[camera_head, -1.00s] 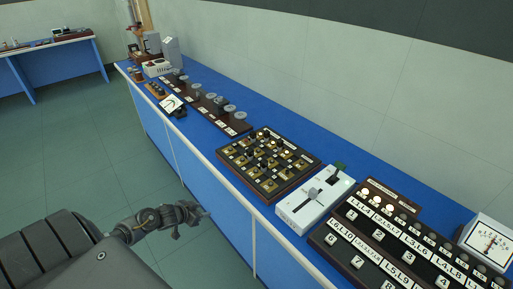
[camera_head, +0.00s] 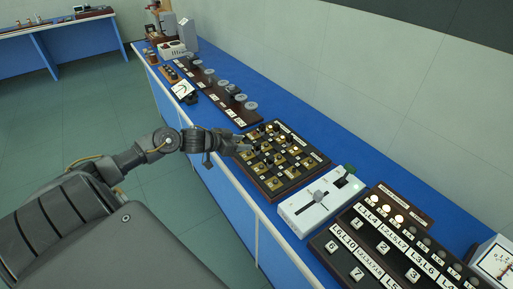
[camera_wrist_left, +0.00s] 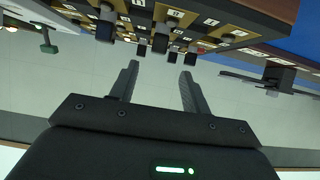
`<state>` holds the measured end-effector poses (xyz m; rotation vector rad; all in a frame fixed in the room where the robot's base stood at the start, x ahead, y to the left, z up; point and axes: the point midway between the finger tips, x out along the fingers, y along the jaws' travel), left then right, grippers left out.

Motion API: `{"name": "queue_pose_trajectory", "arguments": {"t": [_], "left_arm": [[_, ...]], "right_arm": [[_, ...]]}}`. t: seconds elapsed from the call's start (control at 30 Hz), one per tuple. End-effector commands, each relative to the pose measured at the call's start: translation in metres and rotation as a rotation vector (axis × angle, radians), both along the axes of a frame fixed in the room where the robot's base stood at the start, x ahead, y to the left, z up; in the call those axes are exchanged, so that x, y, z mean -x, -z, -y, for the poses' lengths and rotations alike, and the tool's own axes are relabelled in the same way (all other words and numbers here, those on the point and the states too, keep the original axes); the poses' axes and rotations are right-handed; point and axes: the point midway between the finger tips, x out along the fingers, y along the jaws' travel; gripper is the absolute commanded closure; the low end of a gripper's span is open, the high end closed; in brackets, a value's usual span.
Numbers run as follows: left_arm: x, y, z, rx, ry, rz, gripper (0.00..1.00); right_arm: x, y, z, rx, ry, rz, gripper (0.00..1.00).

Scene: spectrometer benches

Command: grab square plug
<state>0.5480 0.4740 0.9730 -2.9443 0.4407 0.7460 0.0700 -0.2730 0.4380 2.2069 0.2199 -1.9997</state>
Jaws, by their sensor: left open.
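A dark brown board (camera_head: 318,160) with brass-coloured squares stands on the blue bench, with several dark plugs in it. In the left wrist view the board (camera_wrist_left: 262,12) is upside down along the top, and several dark plugs stick out of it. One of them, a square-ended dark plug (camera_wrist_left: 160,42), shows just beyond the gap between my fingers; I cannot tell whether it is the task's plug. My left gripper (camera_head: 243,146) is open and empty at the board's left edge, also seen in the left wrist view (camera_wrist_left: 159,70). My right gripper is not in view.
A white box (camera_head: 318,205) with a grey slider and green knob stands right of the board. A dark numbered button panel (camera_head: 345,235) follows it. Strips with round discs (camera_head: 222,92) lie farther along the bench. Blue bench top behind the board is clear.

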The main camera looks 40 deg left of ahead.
Motion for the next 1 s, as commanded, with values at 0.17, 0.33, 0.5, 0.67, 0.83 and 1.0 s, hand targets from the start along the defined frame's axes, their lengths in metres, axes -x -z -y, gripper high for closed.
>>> {"name": "queue_pose_trajectory", "arguments": {"t": [0.17,0.33,0.5,0.67,0.83,1.0], "left_arm": [[-0.019,0.01,0.005,0.002,-0.004,0.002,0.53],[-0.023,0.014,0.005,-0.001,-0.005,0.0,0.53],[-0.028,0.018,0.008,0.003,-0.006,-0.001,0.53],[-0.046,0.032,0.018,0.004,-0.005,0.0,0.53],[-0.061,0.042,0.021,0.001,-0.006,0.001,0.53],[-0.063,0.044,0.022,-0.002,-0.005,-0.001,0.53]], "right_arm": [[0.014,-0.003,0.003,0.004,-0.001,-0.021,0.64],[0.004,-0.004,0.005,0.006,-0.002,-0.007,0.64],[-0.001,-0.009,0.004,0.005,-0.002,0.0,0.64],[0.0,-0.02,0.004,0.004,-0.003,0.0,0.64],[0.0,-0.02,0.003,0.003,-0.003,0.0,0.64],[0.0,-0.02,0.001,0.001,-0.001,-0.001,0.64]]}}
